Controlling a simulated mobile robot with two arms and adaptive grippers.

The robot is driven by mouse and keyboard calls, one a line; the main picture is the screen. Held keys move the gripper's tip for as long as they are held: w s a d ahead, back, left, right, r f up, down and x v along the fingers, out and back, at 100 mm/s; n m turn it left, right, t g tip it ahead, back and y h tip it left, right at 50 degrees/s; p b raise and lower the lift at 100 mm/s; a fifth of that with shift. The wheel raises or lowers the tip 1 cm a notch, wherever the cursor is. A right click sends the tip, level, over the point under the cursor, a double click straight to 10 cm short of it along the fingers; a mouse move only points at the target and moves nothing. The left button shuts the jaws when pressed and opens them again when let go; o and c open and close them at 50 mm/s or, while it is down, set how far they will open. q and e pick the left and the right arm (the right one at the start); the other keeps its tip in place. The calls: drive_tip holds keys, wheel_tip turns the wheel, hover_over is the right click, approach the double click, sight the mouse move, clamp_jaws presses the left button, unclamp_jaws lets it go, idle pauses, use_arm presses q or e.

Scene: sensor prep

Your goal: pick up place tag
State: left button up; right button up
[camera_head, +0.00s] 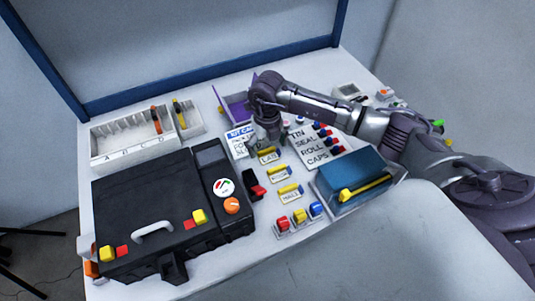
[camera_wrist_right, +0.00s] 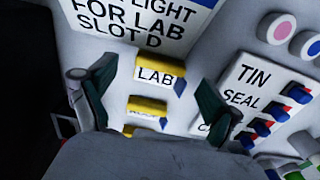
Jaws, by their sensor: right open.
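A LAB tag (camera_head: 268,155) with a yellow top edge and a white lettered face lies on the white table in the head view. Two similar tags lie nearer in the same column, a middle tag (camera_head: 279,173) and a front tag (camera_head: 290,192). My right gripper (camera_head: 267,138) is over the table just behind the LAB tag. In the right wrist view the open fingers (camera_wrist_right: 147,92) stand apart, with the LAB tag (camera_wrist_right: 160,75) and the middle tag (camera_wrist_right: 147,111) showing between them. No contact is visible. My left gripper is out of view.
A large black case (camera_head: 145,225) fills the left. A white lettered tray (camera_head: 135,146) stands behind it. A blue-and-white sign (camera_head: 238,140) is beside the gripper.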

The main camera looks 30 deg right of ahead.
drive_tip(key=shift+f, duration=0.85)
drive_tip(key=c, duration=0.9)
drive_tip(key=shift+r, duration=0.15)
drive_tip(key=shift+c, duration=0.2)
